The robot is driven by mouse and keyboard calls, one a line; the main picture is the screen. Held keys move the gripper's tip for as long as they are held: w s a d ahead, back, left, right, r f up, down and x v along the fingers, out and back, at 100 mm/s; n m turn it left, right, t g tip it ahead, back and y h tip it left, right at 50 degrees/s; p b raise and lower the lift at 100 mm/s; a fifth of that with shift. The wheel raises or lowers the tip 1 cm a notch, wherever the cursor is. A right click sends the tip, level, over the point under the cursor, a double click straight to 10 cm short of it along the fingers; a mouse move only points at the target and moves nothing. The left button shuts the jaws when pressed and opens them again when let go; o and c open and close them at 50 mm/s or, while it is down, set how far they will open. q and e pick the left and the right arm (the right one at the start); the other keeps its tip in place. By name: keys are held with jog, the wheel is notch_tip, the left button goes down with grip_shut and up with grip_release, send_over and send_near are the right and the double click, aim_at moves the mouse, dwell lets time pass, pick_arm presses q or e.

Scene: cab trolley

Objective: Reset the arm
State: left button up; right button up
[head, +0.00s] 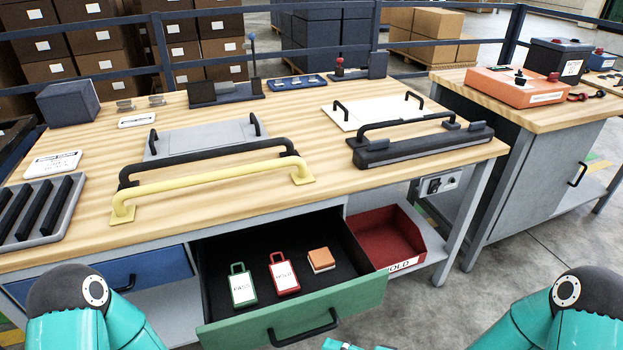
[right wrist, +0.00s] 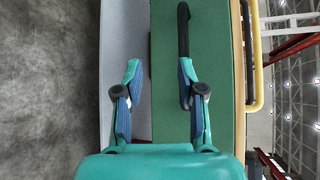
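My two teal arms show at the bottom of the head view, one elbow at the left corner and one at the right. A small teal piece shows at the bottom edge near the middle. My left gripper is out of view. My right gripper (right wrist: 159,72) is open and empty in the right wrist view, its fingers spread in front of the green drawer front (right wrist: 165,50). The black drawer handle (right wrist: 183,30) runs close to the right-hand finger; I cannot tell whether they touch. The green drawer (head: 350,305) is pulled open in the head view.
The drawer holds a green PASS tag (head: 243,286), a red HOLD tag (head: 283,273) and an orange block (head: 321,260). A red bin (head: 385,238) stands right of it. The wooden bench (head: 300,115) carries yellow and black handles. A second bench (head: 540,105) stands at right.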

notch_tip(320, 180, down, 10)
jog(key=s+d+h, duration=0.1)
jog(key=h, duration=0.5)
jog(key=s+d+f+n+g+h, duration=0.4)
jog(key=s+d+f+n+g, duration=0.15)
jog(key=s, duration=0.45)
notch_tip(320, 180, up, 15)
jog(key=p, duration=1.5)
jog(key=shift+f+p, duration=0.15)
jog(key=shift+p, duration=0.15)
jog(key=shift+d, duration=0.1)
dwell(0.3)
